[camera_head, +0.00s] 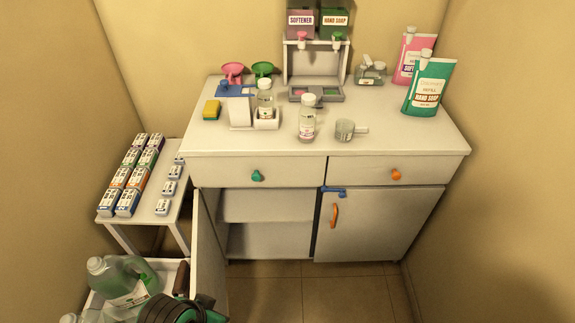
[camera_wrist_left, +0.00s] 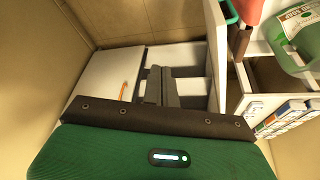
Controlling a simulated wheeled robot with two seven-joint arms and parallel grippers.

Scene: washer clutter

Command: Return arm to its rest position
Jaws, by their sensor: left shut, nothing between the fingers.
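My left arm shows at the bottom left of the head view as a dark, ribbed and green part, and its fingertips are not clear there. In the left wrist view my left gripper (camera_wrist_left: 162,86) is shut and holds nothing. Its dark fingers point toward the white cabinet (camera_wrist_left: 192,56). The open left cabinet door (camera_head: 207,252) stands just beside my arm in the head view. It also shows in the left wrist view (camera_wrist_left: 216,45), right of the fingers. My right arm and gripper are not in view.
The counter (camera_head: 385,135) carries bottles, funnels, pouches and a dispenser. The right door (camera_head: 380,225) is shut, with an orange handle (camera_head: 334,215). A side table (camera_head: 152,212) holds several small boxes. A green jug (camera_head: 122,278) stands below it. The floor (camera_head: 315,285) ahead is clear.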

